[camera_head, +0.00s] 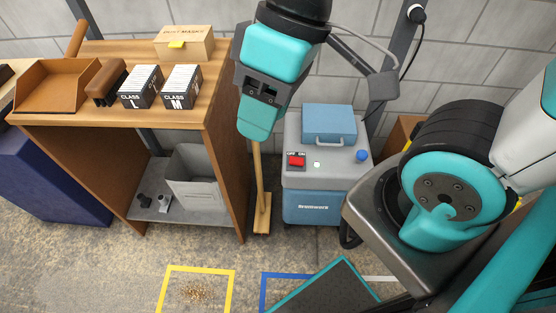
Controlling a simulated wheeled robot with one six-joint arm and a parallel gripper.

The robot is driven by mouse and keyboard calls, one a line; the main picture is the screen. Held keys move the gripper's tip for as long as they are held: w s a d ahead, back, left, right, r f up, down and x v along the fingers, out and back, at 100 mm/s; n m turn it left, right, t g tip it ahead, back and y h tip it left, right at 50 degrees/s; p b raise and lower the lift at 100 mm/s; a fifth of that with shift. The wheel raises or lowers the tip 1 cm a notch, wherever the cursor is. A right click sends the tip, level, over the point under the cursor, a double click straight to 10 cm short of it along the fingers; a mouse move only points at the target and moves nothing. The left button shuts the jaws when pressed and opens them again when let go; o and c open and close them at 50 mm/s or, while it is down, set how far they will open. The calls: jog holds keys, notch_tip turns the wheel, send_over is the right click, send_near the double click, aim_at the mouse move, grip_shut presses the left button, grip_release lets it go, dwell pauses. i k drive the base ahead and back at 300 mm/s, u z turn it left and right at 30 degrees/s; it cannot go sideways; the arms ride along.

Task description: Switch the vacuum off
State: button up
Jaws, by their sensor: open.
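The vacuum (312,205) stands on the floor right of the wooden bench. It has a blue lower body, a grey top and a blue handled box on it. A red switch (296,160), labelled OFF and ON, sits at the left of the top, and which way it is tilted is too small to tell. A small pale green lamp (317,164) is right of it, then a blue knob (361,155). My gripper (257,125), teal and dark grey, points down, up and left of the switch in the picture, apart from it. It is open and empty.
A wooden bench (120,120) with a tray, class L and M card boxes and a dust mask box is at left. A broom (261,200) leans between bench and vacuum. A yellow floor square (163,290) frames crumbs. A blue-edged square (264,290) is beside it.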

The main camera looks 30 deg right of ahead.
aim_at(294, 161)
jog(key=u, duration=1.5)
jog(key=i, duration=0.7)
jog(key=z, duration=2.75)
